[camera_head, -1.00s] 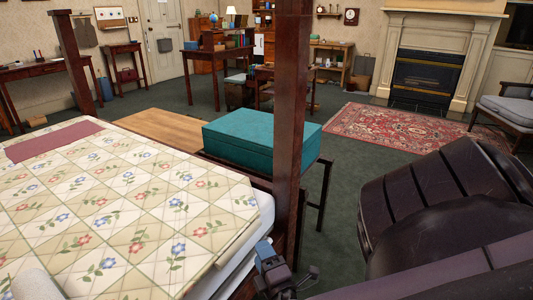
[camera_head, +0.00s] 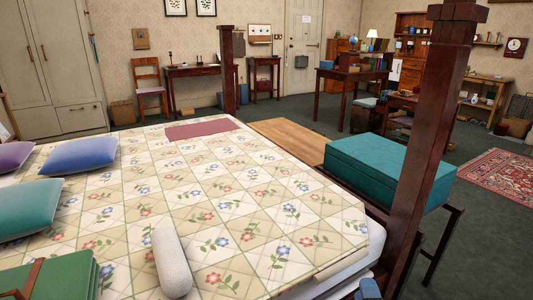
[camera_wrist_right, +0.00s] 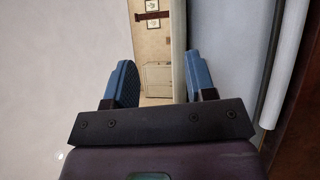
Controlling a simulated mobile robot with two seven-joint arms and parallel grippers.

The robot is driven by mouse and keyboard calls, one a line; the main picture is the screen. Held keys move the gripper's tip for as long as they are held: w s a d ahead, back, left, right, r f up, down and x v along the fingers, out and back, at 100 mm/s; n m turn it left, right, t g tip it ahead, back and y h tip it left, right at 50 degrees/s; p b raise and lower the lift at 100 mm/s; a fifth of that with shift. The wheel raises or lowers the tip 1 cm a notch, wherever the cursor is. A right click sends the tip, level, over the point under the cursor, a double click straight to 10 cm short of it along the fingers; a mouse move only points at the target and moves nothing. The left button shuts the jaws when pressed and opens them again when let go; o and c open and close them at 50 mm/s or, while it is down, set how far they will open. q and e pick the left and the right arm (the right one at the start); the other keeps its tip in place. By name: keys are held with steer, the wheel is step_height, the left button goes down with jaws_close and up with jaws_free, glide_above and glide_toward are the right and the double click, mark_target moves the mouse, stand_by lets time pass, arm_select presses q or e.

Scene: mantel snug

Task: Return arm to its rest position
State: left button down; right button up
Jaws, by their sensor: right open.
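My right gripper (camera_head: 369,289) shows only as a small blue piece at the bottom edge of the head view, in front of the bed's dark corner post (camera_head: 424,150). In the right wrist view my right gripper (camera_wrist_right: 160,82) is open, its two blue fingers well apart with nothing between them. Pale surfaces lie on both sides of the fingers there, and a strip of wall with a small picture shows through the gap. The rest of my right arm is out of the head view. My left gripper is in neither view.
The bed (camera_head: 300,232) fills the front, with a grey-white cylinder (camera_head: 171,262), a green case (camera_head: 52,280) and cushions on it. A teal box (camera_head: 388,168) stands on a dark stand behind the post. Open floor (camera_head: 470,235) lies to the right.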

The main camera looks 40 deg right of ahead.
arm_select(q)
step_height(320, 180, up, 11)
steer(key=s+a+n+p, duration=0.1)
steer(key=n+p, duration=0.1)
steer(key=p, duration=1.8)
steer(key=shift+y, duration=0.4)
arm_select(e)
steer(key=s+a+r+m+g+y, duration=0.1)
steer(key=s+a+r+m+y, duration=0.3)
steer(key=a, duration=0.6)
steer(key=s+a+r+m+g+y, duration=0.1)
steer(key=s+a+r+m+y, duration=0.2)
steer(key=s+a+r+y, duration=0.3)
steer(key=s+a+y, duration=0.3)
steer(key=a+y, duration=0.1)
steer(key=shift+s+a+r+m+g, duration=0.2)
steer(key=shift+a+r+m+g, duration=0.1)
steer(key=shift+a+m, duration=0.1)
